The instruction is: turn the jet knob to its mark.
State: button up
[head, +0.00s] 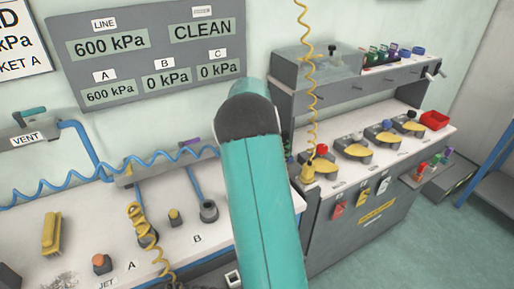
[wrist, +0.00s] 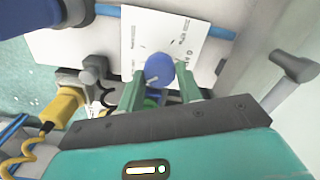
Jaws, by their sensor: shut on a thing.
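In the wrist view a round blue knob (wrist: 159,67) with a pale line on it sits between the two green fingers of my gripper (wrist: 161,74). My gripper is shut on this knob. A white sheet with small print (wrist: 165,30) lies behind it; the print is too small to read. I cannot tell whether the blue knob is the jet knob. In the head view my arm hides my gripper and what it holds. The label JET (head: 105,284) is at the lower left, beside an orange-topped knob (head: 102,262).
A blue coiled hose (head: 120,168) crosses the left bench. Yellow coiled hoses hang at the left bench and right bench (head: 312,90). A gauge panel (head: 150,50) is on the wall. In the wrist view a yellow fitting (wrist: 62,105) and a grey handle (wrist: 293,65) flank my gripper.

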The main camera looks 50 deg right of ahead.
jog(key=shift+r+m, duration=0.1)
jog(key=shift+m, duration=0.6)
jog(key=o, duration=1)
notch_tip(320, 180, up, 14)
